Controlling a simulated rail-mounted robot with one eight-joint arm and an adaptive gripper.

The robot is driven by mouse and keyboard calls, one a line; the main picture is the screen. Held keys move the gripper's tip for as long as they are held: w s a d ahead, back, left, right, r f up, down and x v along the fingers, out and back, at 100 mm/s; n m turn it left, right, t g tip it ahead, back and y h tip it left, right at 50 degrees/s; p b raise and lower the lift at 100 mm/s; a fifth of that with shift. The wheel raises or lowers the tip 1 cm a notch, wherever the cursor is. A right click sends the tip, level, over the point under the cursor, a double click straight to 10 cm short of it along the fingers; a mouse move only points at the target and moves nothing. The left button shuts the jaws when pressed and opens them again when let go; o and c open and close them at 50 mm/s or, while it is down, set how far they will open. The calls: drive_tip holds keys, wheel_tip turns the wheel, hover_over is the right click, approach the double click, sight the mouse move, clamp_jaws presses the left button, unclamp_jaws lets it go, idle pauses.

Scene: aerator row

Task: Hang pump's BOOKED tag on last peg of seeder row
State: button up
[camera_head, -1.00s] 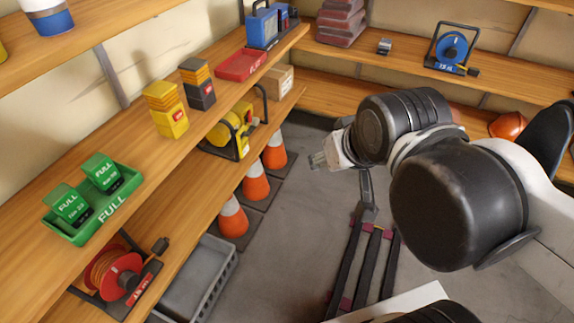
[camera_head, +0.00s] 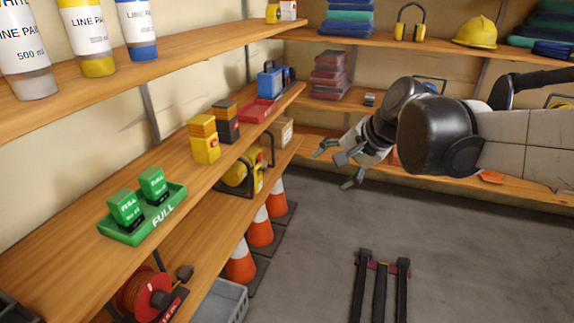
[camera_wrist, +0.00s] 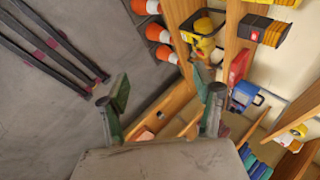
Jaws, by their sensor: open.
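My gripper (camera_head: 337,165) is open and empty, held in the air over the floor in front of the left shelves. Its two fingers also show spread apart in the wrist view (camera_wrist: 161,94), with nothing between them. I cannot make out a BOOKED tag, a tag board or a row of pegs in either view. A blue machine (camera_head: 272,80) stands on the left middle shelf near the corner, and it shows in the wrist view (camera_wrist: 243,97). I cannot tell whether it is the pump.
The left middle shelf (camera_head: 170,160) holds a green FULL tray (camera_head: 125,238) with two green packs, yellow and black packs (camera_head: 205,143), and a red tray (camera_head: 257,110). Orange cones (camera_head: 261,228) stand below. Dark rails (camera_head: 380,285) lie on otherwise clear floor.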

drive_tip(key=w+a+f+m+y+b, duration=0.2)
drive_tip(key=w+f+m, duration=0.15)
drive_tip(key=w, duration=0.45)
drive_tip(key=w+a+f+m+y+b, duration=0.1)
drive_tip(key=w+a+f+m+b, duration=0.1)
drive_tip(key=w+f, duration=0.35)
drive_tip(key=w+a+f+m+y+b, duration=0.1)
drive_tip(key=w+a+f+m+y, duration=0.15)
drive_tip(key=w, duration=0.65)
drive_tip(key=m+y+b, duration=0.5)
drive_tip(key=m+b, duration=0.1)
approach(260, 183)
drive_tip(key=shift+g, duration=0.3)
drive_tip(key=shift+w+x, duration=0.1)
drive_tip(key=shift+x, duration=2.2)
drive_tip(key=shift+w+x, duration=0.15)
drive_tip(key=shift+x, duration=2.2)
drive_tip(key=shift+r, duration=0.1)
drive_tip(key=shift+d, duration=0.1)
drive_tip(key=c, duration=1)
